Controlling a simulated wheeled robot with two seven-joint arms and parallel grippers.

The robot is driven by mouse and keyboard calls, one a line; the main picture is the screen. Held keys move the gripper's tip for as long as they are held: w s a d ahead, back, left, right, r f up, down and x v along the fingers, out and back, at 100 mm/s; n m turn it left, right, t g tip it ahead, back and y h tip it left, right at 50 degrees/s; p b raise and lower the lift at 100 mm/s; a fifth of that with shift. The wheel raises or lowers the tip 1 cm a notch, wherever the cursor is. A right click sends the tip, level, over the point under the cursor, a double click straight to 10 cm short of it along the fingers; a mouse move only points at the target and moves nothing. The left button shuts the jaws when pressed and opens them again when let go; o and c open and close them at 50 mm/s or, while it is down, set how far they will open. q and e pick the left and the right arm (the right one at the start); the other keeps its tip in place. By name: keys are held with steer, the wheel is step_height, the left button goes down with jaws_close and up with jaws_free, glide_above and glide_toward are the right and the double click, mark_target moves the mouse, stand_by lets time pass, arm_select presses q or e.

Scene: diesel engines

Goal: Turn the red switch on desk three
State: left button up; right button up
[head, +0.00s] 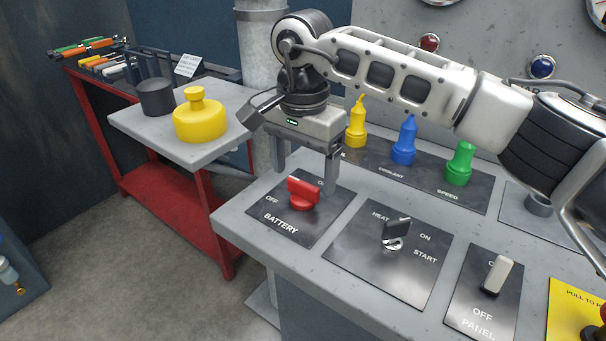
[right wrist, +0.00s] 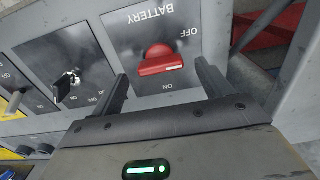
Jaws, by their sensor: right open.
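The red switch (head: 302,193) stands on the black BATTERY plate (head: 272,228) at the left end of the grey desk. Its white mark lies toward the OFF side in the head view. My right gripper (head: 304,178) is open just above and behind the switch, its fingers pointing down. In the right wrist view the red switch (right wrist: 160,62) shows ahead of the two spread fingers (right wrist: 162,82), roughly centred between them; neither finger visibly touches it. My left gripper is not in view.
To the right are a key switch (head: 396,232), a grey PANEL toggle (head: 497,274) and a yellow plate (head: 578,312). Yellow (head: 356,124), blue (head: 404,142) and green (head: 460,164) levers stand behind. A red cart (head: 178,208) with a yellow weight (head: 199,118) stands left.

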steer(key=shift+f, duration=0.9)
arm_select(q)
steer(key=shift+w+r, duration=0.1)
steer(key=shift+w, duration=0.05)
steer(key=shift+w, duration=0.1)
arm_select(e)
steer(key=shift+c, duration=0.4)
steer(key=c, duration=0.9)
